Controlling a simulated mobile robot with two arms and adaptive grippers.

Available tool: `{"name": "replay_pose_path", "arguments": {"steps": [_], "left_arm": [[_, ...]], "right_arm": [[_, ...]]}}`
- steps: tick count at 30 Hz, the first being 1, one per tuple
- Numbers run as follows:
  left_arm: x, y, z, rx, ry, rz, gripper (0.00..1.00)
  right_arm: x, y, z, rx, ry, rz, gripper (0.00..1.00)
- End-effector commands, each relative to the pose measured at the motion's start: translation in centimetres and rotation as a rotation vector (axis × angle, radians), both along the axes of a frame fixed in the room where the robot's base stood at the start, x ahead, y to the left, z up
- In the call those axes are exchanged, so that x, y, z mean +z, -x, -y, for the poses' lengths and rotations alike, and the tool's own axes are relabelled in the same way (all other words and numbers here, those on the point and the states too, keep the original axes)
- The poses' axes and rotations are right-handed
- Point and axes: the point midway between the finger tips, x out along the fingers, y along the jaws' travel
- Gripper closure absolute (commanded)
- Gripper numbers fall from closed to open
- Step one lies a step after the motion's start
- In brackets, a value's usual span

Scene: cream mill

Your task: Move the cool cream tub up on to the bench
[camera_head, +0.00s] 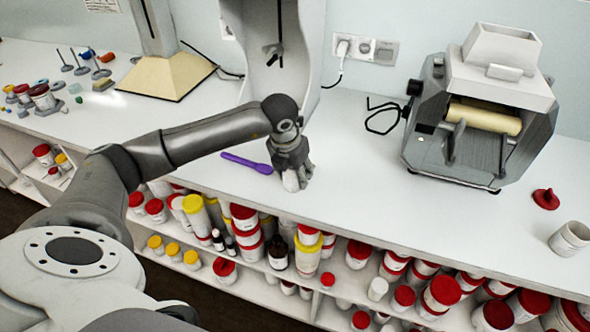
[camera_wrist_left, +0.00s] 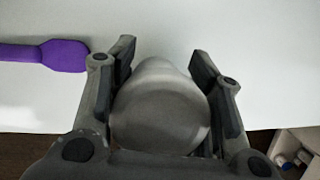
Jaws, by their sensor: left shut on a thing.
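My left gripper (camera_head: 293,180) is shut on a pale grey-white rounded tub (camera_wrist_left: 160,112), seen between both fingers in the left wrist view. No label shows on it, so I cannot tell from its surface that it is the cool cream tub. In the head view the gripper hides most of it. The gripper points down over the white bench (camera_head: 350,190), near its front edge. I cannot tell whether the tub touches the bench top. My right gripper is not in view.
A purple spatula (camera_head: 246,163) lies just left of the gripper. A roller mill (camera_head: 483,110) stands at the right, with a red lid-like piece (camera_head: 545,199) and an open white tub (camera_head: 571,239) nearby. Shelves below hold several lidded tubs. Bench between gripper and mill is clear.

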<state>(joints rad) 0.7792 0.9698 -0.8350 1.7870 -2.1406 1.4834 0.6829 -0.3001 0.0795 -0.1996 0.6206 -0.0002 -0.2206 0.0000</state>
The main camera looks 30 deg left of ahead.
Motion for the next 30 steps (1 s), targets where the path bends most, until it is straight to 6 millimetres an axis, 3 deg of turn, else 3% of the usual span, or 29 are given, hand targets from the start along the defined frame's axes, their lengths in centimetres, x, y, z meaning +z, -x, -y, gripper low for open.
{"name": "replay_pose_path", "arguments": {"steps": [4,5,10,23,30], "left_arm": [[-0.3,0.0,0.0,0.000,0.000,0.001,0.79],[-0.3,0.0,0.0,0.000,0.000,0.000,0.52],[-0.2,0.0,0.0,0.001,0.000,0.000,0.31],[0.4,0.0,0.0,0.001,0.000,0.002,0.31],[4.9,1.2,0.0,0.001,0.001,0.007,0.31]], "right_arm": [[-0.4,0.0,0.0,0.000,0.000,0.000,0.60],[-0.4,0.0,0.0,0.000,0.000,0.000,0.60],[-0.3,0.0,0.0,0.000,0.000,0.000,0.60],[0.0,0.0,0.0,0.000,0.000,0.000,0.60],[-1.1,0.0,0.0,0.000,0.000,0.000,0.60]]}}
